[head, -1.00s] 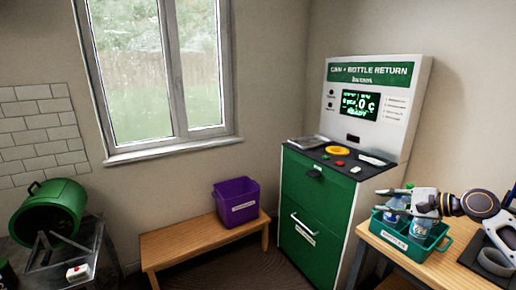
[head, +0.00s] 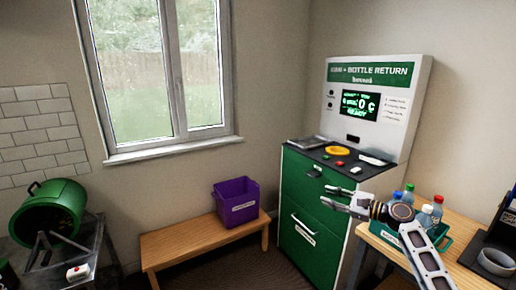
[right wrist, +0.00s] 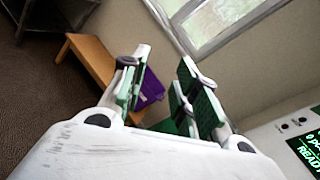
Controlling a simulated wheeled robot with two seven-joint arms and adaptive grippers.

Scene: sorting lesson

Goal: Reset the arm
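My right gripper (head: 338,202) is in front of the green front of the bottle return machine (head: 318,200), to the left of the bottle crate. Its fingers are apart and nothing is between them. In the right wrist view, the open fingers (right wrist: 166,92) show with a gap between their green-black pads. The purple bin and the bench lie beyond them. My right forearm and wrist hide part of the green crate (head: 437,243) and its bottles (head: 437,207). My left gripper is not in view.
The crate stands on the wooden table (head: 400,264), left of a dark holder with a grey ring (head: 495,261). A purple bin (head: 237,203) sits on a low bench (head: 180,242). The space before the machine is open.

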